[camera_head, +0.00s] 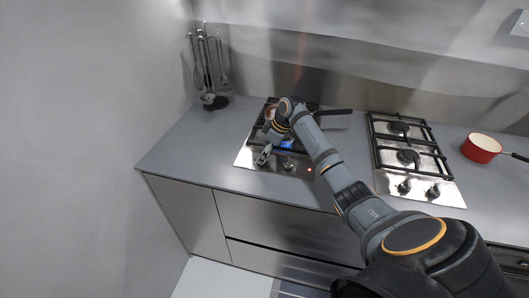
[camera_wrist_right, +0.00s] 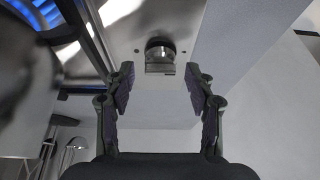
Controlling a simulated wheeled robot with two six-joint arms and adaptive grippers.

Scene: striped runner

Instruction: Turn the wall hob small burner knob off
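The wall hob (camera_head: 245,158) is the left steel hob, near the wall on the left. Its dark knob (camera_wrist_right: 160,55) shows in the right wrist view, just beyond and between my fingertips, with a gap on both sides. My right gripper (camera_head: 264,156) hangs over the hob's front left; in the wrist view (camera_wrist_right: 160,88) its two fingers are apart and empty. Another knob (camera_head: 288,166) shows right of the gripper in the head view, near a small red light. A blue glow (camera_head: 287,144) shows at a burner. My left gripper is not in view.
A pan with a black handle (camera_head: 332,112) stands at the back of this hob. A second hob (camera_head: 410,155) lies to the right, with a red pot (camera_head: 481,147) beyond it. A utensil stand (camera_head: 212,100) is at the back left corner. The counter's front left is clear.

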